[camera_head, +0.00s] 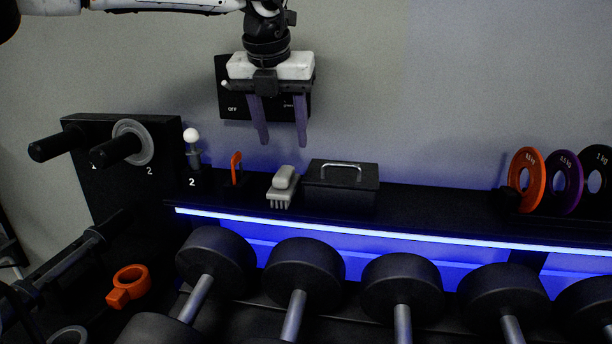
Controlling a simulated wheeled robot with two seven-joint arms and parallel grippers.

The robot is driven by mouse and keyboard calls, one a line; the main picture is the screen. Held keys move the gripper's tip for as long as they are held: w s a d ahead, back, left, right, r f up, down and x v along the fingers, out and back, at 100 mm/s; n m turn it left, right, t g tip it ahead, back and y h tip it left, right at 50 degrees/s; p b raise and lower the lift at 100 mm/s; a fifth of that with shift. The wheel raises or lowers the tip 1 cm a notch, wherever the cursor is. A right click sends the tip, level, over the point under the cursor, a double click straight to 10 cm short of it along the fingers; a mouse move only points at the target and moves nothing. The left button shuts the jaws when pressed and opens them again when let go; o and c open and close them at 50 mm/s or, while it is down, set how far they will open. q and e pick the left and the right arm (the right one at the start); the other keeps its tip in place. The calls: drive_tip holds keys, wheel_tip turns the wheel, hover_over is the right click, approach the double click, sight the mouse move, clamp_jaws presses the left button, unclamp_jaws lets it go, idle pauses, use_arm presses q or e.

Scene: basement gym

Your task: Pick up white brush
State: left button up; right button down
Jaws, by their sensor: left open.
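The white brush (283,186) looks light grey in this light. It rests on the black shelf (440,208), bristles toward the front, just left of a black box with a handle. My left gripper (284,140) hangs from above with its two purple-grey fingers pointing down. The fingers are apart and nothing is between them. In the picture the fingertips are just above the brush, with a gap; how far apart they are in depth I cannot tell. My right gripper is not in view.
The black box (341,187) stands right beside the brush. An orange clip (236,168) and a white-knobbed pin (192,145) stand to the left. Weight plates (527,178) stand at the right. Dumbbells (305,270) line the rack below. The shelf between box and plates is clear.

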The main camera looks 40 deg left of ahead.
sight(283, 171)
use_arm(q)
drive_tip(key=x, duration=0.3)
drive_tip(key=shift+s+a+f, duration=0.15)
drive_tip(key=shift+s+f, duration=0.05)
drive_tip(key=shift+f, duration=0.2)
drive_tip(key=shift+w+a+f, duration=0.1)
drive_tip(key=shift+w+f, duration=0.05)
drive_tip(key=shift+f, duration=0.35)
drive_tip(key=x, duration=0.1)
drive_tip(key=p+x, duration=0.1)
drive_tip(key=x, duration=0.3)
drive_tip(key=shift+a+r+p, duration=0.1)
drive_tip(key=shift+a+p, duration=0.15)
drive_tip(key=shift+p, duration=0.1)
drive_tip(key=c, duration=1.2)
drive_tip(key=shift+o, duration=0.2)
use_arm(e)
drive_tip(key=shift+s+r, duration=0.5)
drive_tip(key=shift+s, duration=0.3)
use_arm(q)
drive_tip(key=shift+r, duration=0.1)
